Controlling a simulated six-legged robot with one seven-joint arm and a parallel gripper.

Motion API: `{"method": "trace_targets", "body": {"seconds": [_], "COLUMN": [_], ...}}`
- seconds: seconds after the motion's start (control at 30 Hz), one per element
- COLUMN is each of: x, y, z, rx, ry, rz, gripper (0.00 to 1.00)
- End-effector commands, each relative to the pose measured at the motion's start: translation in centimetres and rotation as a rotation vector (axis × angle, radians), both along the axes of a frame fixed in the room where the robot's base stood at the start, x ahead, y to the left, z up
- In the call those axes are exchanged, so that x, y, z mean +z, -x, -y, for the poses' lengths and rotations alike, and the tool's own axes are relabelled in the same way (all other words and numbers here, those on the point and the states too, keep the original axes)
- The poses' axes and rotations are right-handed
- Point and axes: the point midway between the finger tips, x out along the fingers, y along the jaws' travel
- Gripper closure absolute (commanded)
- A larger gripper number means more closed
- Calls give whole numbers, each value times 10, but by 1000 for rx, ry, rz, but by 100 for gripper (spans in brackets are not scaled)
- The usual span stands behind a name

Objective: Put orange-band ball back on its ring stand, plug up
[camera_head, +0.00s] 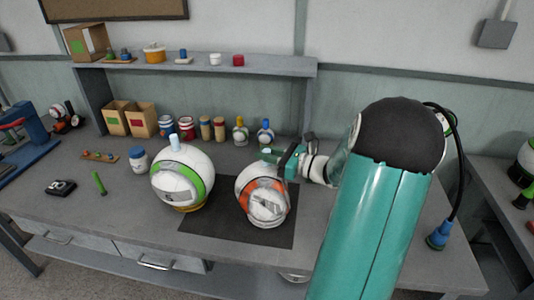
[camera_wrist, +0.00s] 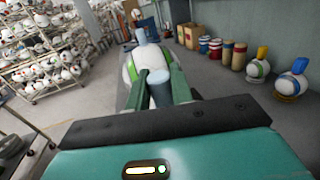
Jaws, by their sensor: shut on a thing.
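The orange-band ball (camera_head: 266,207) is white with an orange band and a grey patch, over the front right of the dark mat. My gripper (camera_head: 280,160) reaches in from the right at the ball's top. In the wrist view, my gripper's fingers (camera_wrist: 160,92) are closed on a blue-grey cylinder (camera_wrist: 159,76), which looks like the ball's plug. I cannot tell whether the ball touches the mat. No ring stand shows under it.
A green-band ball (camera_head: 200,163) stands close on the left, plug up, on a yellowish ring (camera_head: 190,208). The dark mat (camera_head: 228,232) lies beneath. A white jar (camera_head: 138,160), jars and cartons (camera_head: 143,120) stand behind. The table's front left is mostly clear.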

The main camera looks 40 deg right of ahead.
Motion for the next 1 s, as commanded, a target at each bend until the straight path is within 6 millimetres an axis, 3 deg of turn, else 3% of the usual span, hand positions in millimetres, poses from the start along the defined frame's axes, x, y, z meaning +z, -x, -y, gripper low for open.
{"method": "trace_targets", "body": {"seconds": [0.43, 0.47, 0.53, 1.0], "x": [-8, -8, -8, 1], "y": [0, 0, 0, 5], "z": [0, 0, 0, 3], "rx": [0, 0, 0, -2], "ry": [0, 0, 0, 1], "rz": [1, 0, 0, 0], "gripper": [100, 72, 58, 56]}}
